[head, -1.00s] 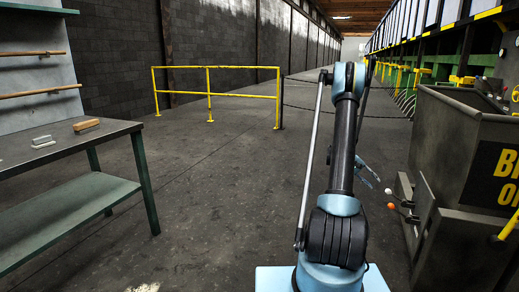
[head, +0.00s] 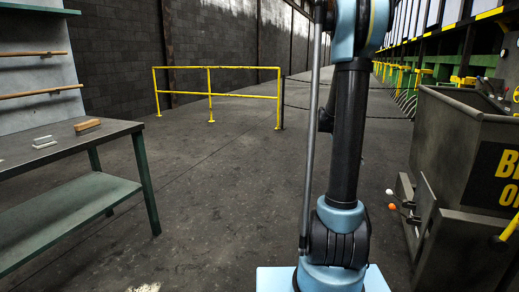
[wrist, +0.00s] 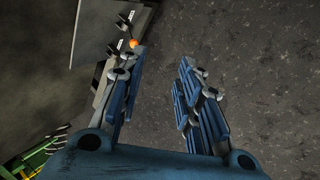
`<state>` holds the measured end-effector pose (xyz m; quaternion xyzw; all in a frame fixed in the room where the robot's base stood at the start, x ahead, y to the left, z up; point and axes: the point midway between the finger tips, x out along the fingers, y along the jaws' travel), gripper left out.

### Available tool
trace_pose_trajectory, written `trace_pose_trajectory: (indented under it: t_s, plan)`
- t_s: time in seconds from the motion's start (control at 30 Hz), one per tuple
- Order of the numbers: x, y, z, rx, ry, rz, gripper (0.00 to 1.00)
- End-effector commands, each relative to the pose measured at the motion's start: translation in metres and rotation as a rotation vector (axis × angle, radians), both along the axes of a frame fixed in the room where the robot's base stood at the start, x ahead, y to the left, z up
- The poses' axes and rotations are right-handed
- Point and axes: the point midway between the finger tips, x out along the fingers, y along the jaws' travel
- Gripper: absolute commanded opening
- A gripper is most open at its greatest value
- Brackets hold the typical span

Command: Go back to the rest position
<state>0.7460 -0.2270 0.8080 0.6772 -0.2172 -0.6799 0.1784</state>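My gripper (wrist: 158,75) shows in the wrist view with its two blue fingers apart and nothing between them. Bare dark floor lies behind the gap. In the head view my arm stands up in front of the camera, and the gripper is out of sight there.
A dark metal bin (head: 462,150) stands close on the right, with an orange knob (head: 391,207) low on its side. A workbench (head: 60,155) with a wooden-backed brush (head: 87,126) stands at left. A yellow railing (head: 243,96) stands farther back. The floor (head: 220,185) between is clear.

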Motion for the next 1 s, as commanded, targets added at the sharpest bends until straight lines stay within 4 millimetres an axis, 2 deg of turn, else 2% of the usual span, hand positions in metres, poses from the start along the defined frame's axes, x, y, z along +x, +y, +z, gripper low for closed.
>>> trace_pose_trajectory:
  t_s: [0.2,0.5,0.77,1.0]
  plan:
    - [-0.043,0.037,0.018,0.071,-0.031,0.023,0.32]
    - [-0.102,0.085,0.029,0.17,-0.072,0.053,0.32]
    - [-0.155,0.123,0.027,0.257,-0.104,0.074,0.32]
    - [-0.204,0.155,0.017,0.337,-0.131,0.093,0.32]
